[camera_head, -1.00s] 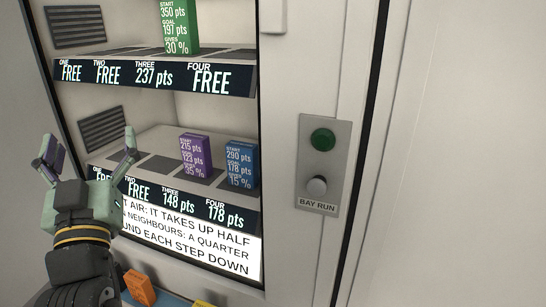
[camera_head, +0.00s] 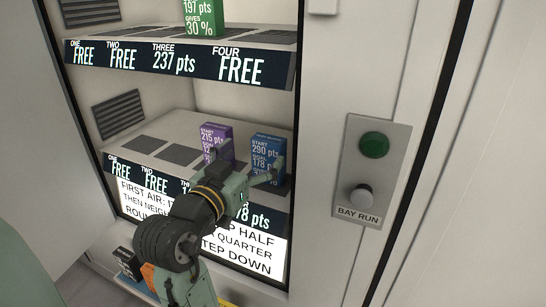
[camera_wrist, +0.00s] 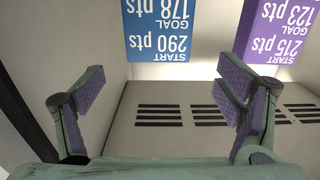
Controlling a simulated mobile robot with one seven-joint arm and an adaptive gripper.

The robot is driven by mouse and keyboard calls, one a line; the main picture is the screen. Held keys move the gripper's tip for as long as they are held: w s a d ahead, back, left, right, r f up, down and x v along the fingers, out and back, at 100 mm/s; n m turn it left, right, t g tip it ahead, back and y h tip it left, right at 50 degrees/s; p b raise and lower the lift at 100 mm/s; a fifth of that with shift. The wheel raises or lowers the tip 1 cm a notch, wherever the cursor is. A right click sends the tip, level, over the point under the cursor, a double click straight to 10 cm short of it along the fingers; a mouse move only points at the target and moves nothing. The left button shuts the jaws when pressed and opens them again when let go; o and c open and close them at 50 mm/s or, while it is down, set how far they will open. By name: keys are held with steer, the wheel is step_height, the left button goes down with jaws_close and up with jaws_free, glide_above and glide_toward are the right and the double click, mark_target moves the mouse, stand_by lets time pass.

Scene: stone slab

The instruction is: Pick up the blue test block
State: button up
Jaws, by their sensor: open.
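The blue test block (camera_head: 267,152) stands upright on the lower shelf at slot four, at the right end. Its printed face shows upside down in the wrist view (camera_wrist: 160,32), at the top between my fingers. My gripper (camera_head: 249,166) is open and empty in front of the shelf, with its fingers pointing at the blue block. In the head view one finger overlaps the purple block and the other overlaps the blue block's lower part. In the wrist view both fingers (camera_wrist: 158,97) are spread apart, and the block appears beyond them. I cannot tell whether any finger touches it.
A purple block (camera_head: 216,136) stands just left of the blue one. A green block (camera_head: 203,17) is on the upper shelf (camera_head: 180,58). The cabinet frame (camera_head: 310,150) is close on the right, beside a panel (camera_head: 369,172) with a green button. Lower-shelf slots at left are empty.

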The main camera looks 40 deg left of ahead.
mark_target(265, 144)
steer(key=p+x, duration=0.2)
steer(key=x, duration=0.5)
steer(key=shift+w, duration=0.3)
steer(key=shift+c, duration=0.2)
jaws_close()
stand_by(0.7)
